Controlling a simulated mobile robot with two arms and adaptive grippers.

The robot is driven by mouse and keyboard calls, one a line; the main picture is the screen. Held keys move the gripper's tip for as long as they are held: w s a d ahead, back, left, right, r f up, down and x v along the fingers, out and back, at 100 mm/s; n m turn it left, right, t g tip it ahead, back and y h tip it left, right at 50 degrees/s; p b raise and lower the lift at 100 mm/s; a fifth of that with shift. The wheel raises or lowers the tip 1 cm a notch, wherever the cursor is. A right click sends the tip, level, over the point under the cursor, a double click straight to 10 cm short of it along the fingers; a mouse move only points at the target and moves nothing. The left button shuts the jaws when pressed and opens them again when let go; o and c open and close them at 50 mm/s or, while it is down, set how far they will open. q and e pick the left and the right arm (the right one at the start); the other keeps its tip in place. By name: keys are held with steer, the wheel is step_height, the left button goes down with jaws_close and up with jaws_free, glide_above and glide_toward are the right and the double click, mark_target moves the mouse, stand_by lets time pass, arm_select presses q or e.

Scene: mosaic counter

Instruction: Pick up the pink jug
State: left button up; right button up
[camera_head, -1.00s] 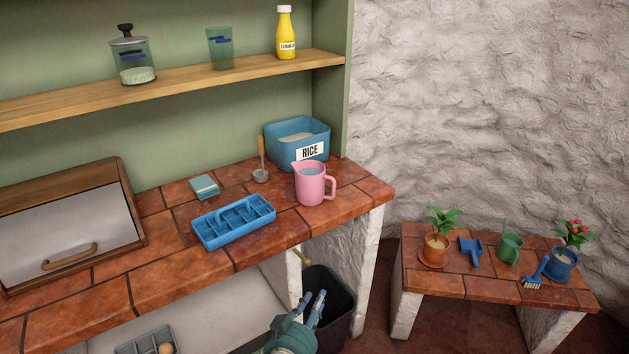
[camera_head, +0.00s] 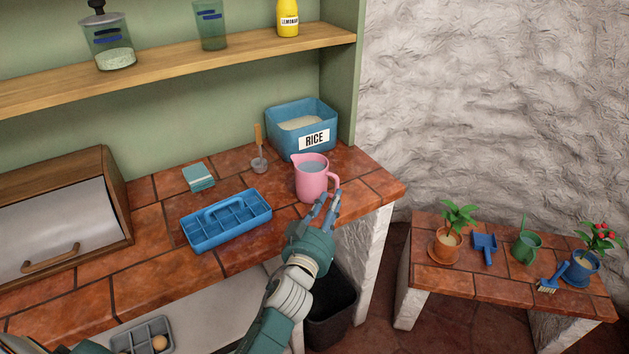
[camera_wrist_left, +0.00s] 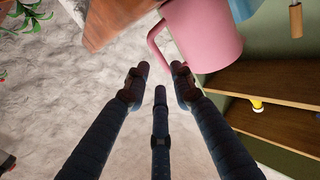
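The pink jug (camera_head: 311,180) stands upright on the red tiled counter (camera_head: 230,262), near its right end, with its handle toward the right. It holds something pale grey inside. My left gripper (camera_head: 328,210) is just in front of the jug, its fingers pointing up toward the handle. In the left wrist view the jug (camera_wrist_left: 205,35) is at the top, with its handle at the fingertips' far side. The gripper's fingers (camera_wrist_left: 160,80) are spread apart with nothing between them. They look apart from the handle, though contact is hard to judge. My right gripper is not in view.
Left of the jug is a blue divided caddy (camera_head: 226,232). A teal box (camera_head: 198,177) and a bread box (camera_head: 115,195) are further left. A low plant bench (camera_head: 470,280) is at right.

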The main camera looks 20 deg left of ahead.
arm_select(q)
steer(key=w, duration=0.3)
steer(key=w+f, duration=0.1)
steer(key=w, duration=0.1)
steer(key=shift+w+a+p, duration=0.1)
steer(key=shift+w+p, duration=0.15)
steer(key=shift+p, duration=0.15)
steer(key=shift+r, duration=0.1)
jaws_close()
steer(key=shift+r, duration=0.2)
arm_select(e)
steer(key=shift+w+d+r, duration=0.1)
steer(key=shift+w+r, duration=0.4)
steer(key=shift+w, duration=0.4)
